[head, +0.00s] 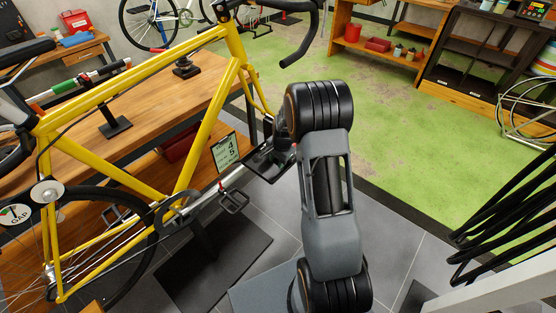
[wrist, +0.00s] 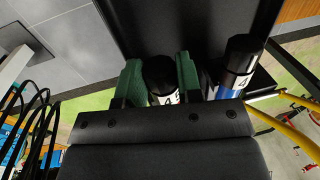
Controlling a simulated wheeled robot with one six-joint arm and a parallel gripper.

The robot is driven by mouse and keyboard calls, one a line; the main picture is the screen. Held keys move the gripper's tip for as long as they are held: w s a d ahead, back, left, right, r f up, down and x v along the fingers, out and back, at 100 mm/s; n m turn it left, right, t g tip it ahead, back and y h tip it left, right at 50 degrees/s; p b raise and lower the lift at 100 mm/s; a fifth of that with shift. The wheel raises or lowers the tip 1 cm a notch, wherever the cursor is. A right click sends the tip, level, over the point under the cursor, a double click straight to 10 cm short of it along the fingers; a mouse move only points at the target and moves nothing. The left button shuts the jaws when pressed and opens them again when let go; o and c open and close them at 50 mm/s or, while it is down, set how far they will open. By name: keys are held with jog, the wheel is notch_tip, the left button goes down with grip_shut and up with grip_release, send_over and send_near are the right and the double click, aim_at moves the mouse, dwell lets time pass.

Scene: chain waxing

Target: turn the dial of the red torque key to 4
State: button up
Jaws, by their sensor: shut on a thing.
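In the wrist view my gripper (wrist: 160,84) has its two green finger pads on either side of a black dial (wrist: 158,68), shut on it. A white band below the dial's black top shows a 4 and part of another figure. The body under the dial is hidden, so I cannot see whether this key is red. To its right stands a second key (wrist: 232,80) with a black top, a white band reading 4 and a blue body. In the head view my arm and gripper hide most of the keys.
The keys are by a dark panel (wrist: 185,25). In the head view a card reading 4 and 5 (head: 226,152) stands left of my gripper. A yellow bicycle (head: 130,75) is close on the left, in front of a wooden bench (head: 150,88). Black cables hang at right.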

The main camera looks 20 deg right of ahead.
jog(key=shift+r, duration=0.1)
jog(key=shift+w+g+h+p, duration=0.1)
jog(key=shift+g+h+p, duration=0.3)
jog(key=shift+p, duration=0.55)
jog(key=shift+w+a+g+p, duration=0.1)
jog(key=shift+g+p, duration=0.35)
jog(key=shift+g, duration=0.25)
jog(key=shift+f+g+h, duration=0.2)
jog(key=shift+g+h, duration=0.5)
jog(key=shift+g, duration=0.3)
jog(key=shift+w+g+h+b, duration=0.15)
jog(key=shift+g+h+b, duration=0.3)
jog(key=shift+g, duration=0.65)
jog(key=o, duration=0.9)
jog(key=shift+o, duration=0.2)
